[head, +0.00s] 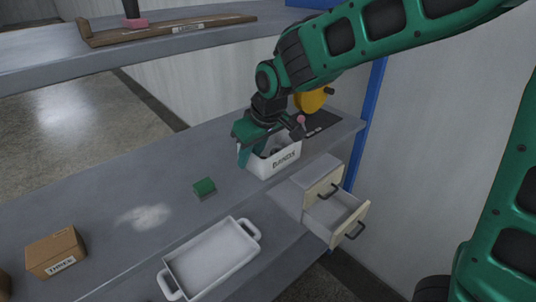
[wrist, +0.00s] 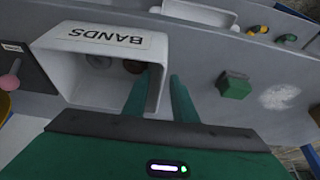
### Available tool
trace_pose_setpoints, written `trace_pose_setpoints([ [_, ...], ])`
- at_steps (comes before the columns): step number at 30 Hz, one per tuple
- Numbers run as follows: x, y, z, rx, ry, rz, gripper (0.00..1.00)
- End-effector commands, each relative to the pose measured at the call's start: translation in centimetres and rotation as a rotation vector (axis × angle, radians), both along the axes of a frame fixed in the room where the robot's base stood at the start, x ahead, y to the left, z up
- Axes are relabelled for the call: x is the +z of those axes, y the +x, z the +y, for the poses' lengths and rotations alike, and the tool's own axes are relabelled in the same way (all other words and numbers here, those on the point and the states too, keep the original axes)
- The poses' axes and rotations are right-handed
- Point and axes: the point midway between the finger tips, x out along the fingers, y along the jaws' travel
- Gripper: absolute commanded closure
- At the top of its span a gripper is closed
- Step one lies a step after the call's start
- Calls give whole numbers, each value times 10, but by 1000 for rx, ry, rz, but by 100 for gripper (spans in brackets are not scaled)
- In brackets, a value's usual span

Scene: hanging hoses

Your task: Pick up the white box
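The white box (head: 275,160) is an open-topped bin labelled BANDS, standing on the grey shelf below my gripper. It also shows in the wrist view (wrist: 95,42), with some small dark round items inside. My gripper (wrist: 160,95) is open and points down at the box's left wall in the head view. One finger is inside the box and the other is outside, with the wall between them. A gap shows beside the outer finger. The inner fingertip is hidden in the head view.
A green block (head: 204,188), a white handled tray (head: 211,258) and a brown box labelled THREE (head: 56,252) are on the left and front. An open drawer unit (head: 335,210) stands right. A yellow object (head: 312,99) is behind; an upper shelf (head: 120,50) holds a wooden item.

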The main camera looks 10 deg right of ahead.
Motion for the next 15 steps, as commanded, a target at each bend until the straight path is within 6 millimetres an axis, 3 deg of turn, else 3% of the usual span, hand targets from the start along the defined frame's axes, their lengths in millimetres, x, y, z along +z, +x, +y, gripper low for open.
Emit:
trace_pose_setpoints([
  [5,0,0,0,0,0,0,75],
  [8,0,0,0,0,0,0,99],
  [15,0,0,0,0,0,0,100],
])
